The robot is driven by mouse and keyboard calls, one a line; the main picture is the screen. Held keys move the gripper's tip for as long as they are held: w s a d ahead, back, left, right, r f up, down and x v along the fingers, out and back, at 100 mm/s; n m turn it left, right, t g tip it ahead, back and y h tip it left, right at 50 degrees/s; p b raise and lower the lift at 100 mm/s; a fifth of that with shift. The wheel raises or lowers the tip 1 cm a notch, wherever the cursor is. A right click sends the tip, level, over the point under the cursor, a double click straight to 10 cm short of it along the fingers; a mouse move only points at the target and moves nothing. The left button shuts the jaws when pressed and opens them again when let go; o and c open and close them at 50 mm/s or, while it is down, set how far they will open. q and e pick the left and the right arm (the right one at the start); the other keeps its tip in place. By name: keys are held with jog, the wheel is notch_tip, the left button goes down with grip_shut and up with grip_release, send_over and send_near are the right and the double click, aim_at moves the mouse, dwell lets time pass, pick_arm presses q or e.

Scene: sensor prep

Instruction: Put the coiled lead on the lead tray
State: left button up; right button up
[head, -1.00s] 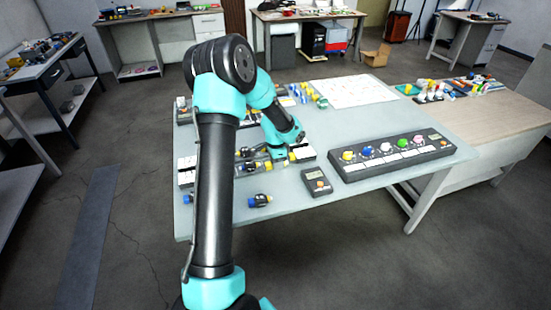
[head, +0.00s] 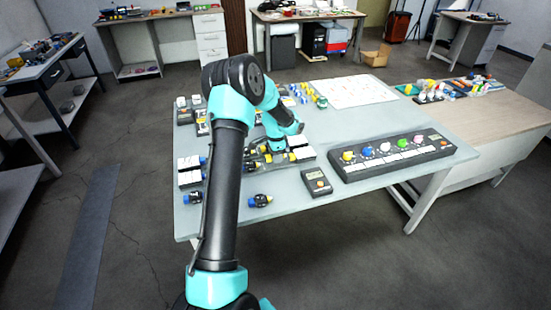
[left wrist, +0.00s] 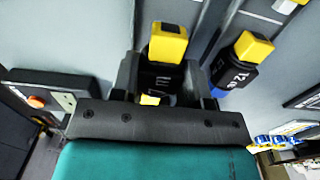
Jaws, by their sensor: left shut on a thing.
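My left gripper (left wrist: 160,85) is shut on a black cylindrical part with a yellow cap (left wrist: 167,42), which stands between its fingers in the left wrist view. In the head view the left gripper (head: 277,147) is low over the table, beside a row of yellow-tipped parts, and partly hidden by its own wrist. I cannot pick out the coiled lead or the lead tray with certainty. My right gripper is not in view.
A dark panel (head: 435,151) with several coloured round pieces lies at the table's right. Blue-and-black parts (head: 260,201) lie near the front edge.

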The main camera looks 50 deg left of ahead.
pick_arm(q)
jog(key=shift+f, duration=0.85)
jog(key=shift+f, duration=0.1)
jog(key=o, duration=1)
jog(key=shift+c, duration=0.2)
notch_tip(320, 180, up, 12)
jog(key=shift+d, duration=0.1)
